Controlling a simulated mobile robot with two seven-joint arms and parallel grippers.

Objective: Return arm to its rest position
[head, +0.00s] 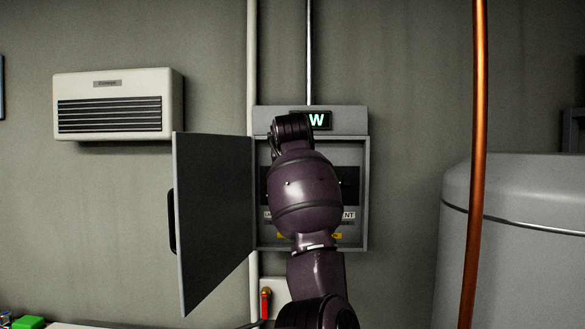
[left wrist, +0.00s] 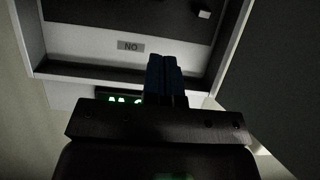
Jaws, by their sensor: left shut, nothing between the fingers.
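My left arm (head: 305,195) rises from the bottom of the head view and stands in front of an open grey wall box (head: 362,200). Its wrist bends at the top, and the fingers are hidden there. In the left wrist view my left gripper (left wrist: 166,62) has its two dark blue fingers together with nothing between them. The fingertips point at the box interior near a label (left wrist: 130,46) that reads "ON" upside down. I cannot tell if they touch it. My arm hides most of the box's inside, including any switch behind it. My right gripper is not in view.
The box door (head: 213,215) hangs open to the left, close to my arm. A display (head: 317,120) with a lit "W" tops the box. A red-handled lever (head: 266,303) is below, a copper pipe (head: 474,180) and a grey tank (head: 530,250) right, a white wall unit (head: 115,105) left.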

